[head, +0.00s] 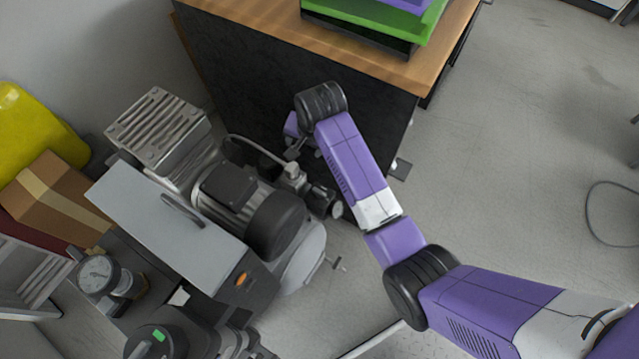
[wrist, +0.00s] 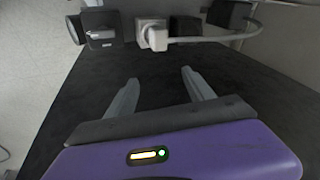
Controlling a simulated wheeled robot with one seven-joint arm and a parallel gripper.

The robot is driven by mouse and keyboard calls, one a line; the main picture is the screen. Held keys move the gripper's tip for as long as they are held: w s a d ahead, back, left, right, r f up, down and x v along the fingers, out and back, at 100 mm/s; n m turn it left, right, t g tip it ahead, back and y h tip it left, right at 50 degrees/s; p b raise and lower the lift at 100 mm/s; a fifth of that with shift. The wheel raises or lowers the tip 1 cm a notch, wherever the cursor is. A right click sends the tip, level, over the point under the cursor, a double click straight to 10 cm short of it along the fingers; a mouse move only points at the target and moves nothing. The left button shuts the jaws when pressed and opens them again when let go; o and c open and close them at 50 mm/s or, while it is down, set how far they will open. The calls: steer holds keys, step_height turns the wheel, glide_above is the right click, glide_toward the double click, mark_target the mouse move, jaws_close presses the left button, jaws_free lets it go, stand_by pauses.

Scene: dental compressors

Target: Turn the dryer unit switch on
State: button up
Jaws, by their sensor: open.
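A grey box with a handle (head: 165,215), which looks like the dryer unit, stands at lower left in the head view. An orange switch (head: 242,279) sits on its dark end panel; whether it is on or off is too small to tell. My gripper (wrist: 160,78) is open and empty in the wrist view, its two fingers apart over a dark surface. In the head view my arm's end is beside the black cabinet, up and right of the switch and well apart from it. My arm hides most of the gripper there.
A compressor motor (head: 230,185) with hoses and a gauge stands between the grey box and my arm. A black cabinet with a wooden top (head: 390,70) is behind. A cardboard box (head: 55,200) and a yellow container (head: 35,125) are at left. Floor at right (head: 510,150) is mostly clear.

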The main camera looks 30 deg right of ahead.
mark_target(320, 192)
steer(key=s+f+m+g, duration=0.1)
steer(key=s, duration=0.1)
steer(key=s+f+g, duration=0.1)
steer(key=s, duration=0.2)
steer(key=s+f+m+g, duration=0.1)
steer(key=s+g, duration=0.1)
steer(key=s, duration=0.1)
steer(key=shift+s+f+m, duration=0.1)
steer(key=shift+f+m, duration=0.2)
steer(key=shift+f, duration=0.05)
step_height(320, 192, down, 8)
steer(key=shift+r+b, duration=0.2)
steer(key=shift+b, duration=1.05)
jaws_close()
